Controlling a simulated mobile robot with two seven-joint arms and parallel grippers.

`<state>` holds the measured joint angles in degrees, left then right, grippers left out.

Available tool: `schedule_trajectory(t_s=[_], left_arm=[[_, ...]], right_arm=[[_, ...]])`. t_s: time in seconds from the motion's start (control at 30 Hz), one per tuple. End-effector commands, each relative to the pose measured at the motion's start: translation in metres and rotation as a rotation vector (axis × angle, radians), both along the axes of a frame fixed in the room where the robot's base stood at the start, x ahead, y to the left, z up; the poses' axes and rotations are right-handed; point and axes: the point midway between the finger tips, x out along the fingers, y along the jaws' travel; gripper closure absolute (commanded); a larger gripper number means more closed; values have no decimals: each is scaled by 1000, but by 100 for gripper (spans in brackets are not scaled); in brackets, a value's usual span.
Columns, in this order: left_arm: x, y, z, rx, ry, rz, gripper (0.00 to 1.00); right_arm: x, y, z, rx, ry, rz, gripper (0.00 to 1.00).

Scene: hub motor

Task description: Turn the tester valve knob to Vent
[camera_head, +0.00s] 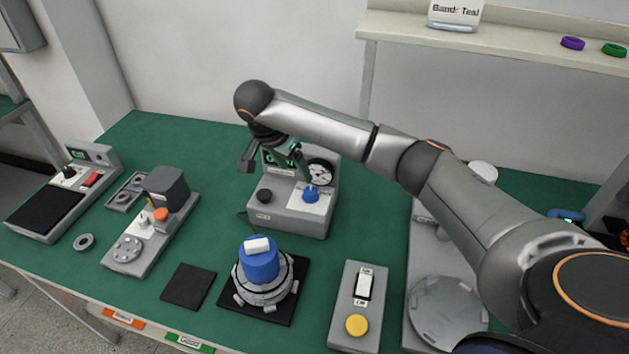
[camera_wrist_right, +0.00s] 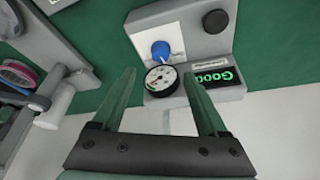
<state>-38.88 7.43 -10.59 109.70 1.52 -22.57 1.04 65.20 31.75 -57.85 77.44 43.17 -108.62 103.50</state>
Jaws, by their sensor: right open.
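The tester (camera_head: 290,216) is a light grey box at the middle back of the green bench. Its blue valve knob (camera_head: 311,194) stands on a white label plate whose lettering I cannot read. The blue knob (camera_wrist_right: 160,51) also shows in the wrist view, just beyond the round gauge (camera_wrist_right: 161,79). My right gripper (camera_head: 277,157) is above the tester's back part. In the wrist view its two fingers (camera_wrist_right: 158,80) are wide apart and empty, with the gauge between them in the picture. My left gripper is out of view.
A black knob (camera_head: 264,196) sits left of the blue one. A lit display reading "Good" (camera_wrist_right: 214,79) is beside the gauge. A blue-capped motor (camera_head: 260,267) stands in front of the tester. A switch box (camera_head: 343,332) is to the right.

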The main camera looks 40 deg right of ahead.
Motion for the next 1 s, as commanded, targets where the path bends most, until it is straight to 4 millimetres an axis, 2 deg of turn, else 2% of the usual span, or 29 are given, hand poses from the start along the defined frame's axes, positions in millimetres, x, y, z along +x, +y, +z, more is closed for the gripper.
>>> schedule_trajectory(t_s=[0.17, 0.27, 0.7, 1.0], left_arm=[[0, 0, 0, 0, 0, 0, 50], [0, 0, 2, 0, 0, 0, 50], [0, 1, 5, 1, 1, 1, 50], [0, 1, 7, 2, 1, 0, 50]], right_arm=[[2, 0, -4, -10, -3, 0, 24], [2, -5, -14, -10, -2, -3, 24], [12, -36, -93, -10, -2, -4, 24], [15, -44, -115, -8, -3, -1, 24]])
